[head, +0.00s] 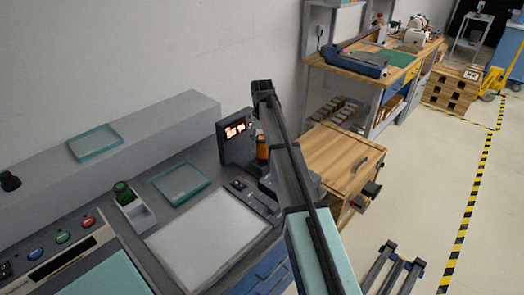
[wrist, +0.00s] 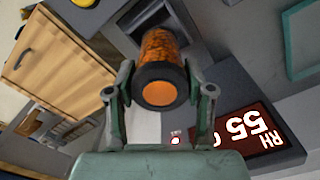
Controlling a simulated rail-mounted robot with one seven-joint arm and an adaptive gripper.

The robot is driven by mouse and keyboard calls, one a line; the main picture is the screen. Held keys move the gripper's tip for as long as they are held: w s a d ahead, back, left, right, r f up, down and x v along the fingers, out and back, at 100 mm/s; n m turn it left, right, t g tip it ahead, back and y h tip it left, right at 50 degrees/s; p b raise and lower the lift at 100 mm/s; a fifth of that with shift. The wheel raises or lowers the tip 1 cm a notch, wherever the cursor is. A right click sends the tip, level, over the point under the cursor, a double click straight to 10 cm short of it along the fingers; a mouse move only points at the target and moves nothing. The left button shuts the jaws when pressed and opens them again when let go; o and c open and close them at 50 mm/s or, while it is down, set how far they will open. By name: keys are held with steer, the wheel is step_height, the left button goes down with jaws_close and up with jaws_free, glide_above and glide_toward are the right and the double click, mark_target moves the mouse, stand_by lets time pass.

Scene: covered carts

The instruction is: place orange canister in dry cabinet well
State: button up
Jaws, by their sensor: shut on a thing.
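The orange canister (wrist: 158,48) has a dark end cap with an orange disc facing the wrist camera. My gripper (wrist: 159,92) is shut on it, with one finger on each side of the capped end. The canister's far end is at a dark square recess (wrist: 180,20), which looks like the well. I cannot tell how deep it sits. In the head view the orange canister (head: 262,147) looks upright beside the dark display unit (head: 237,138) with lit red digits. My arm partly hides that spot. The display (wrist: 243,132) also shows in the wrist view, reading RH 55.
Clear glass plates lie on the counter (head: 180,181) and on the raised ledge (head: 95,143). A wooden cabinet (head: 345,160) stands close to the right of my arm. A pale flat panel (head: 207,240) lies in front.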

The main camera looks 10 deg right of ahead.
mark_target(262, 152)
steer(key=shift+f+p, duration=0.45)
steer(key=shift+f, duration=2.35)
steer(key=shift+f, duration=0.1)
steer(key=o, duration=1.3)
steer(key=shift+c, duration=0.2)
step_height(262, 152, up, 12)
steer(key=shift+r+b, duration=0.1)
steer(key=shift+b, duration=1)
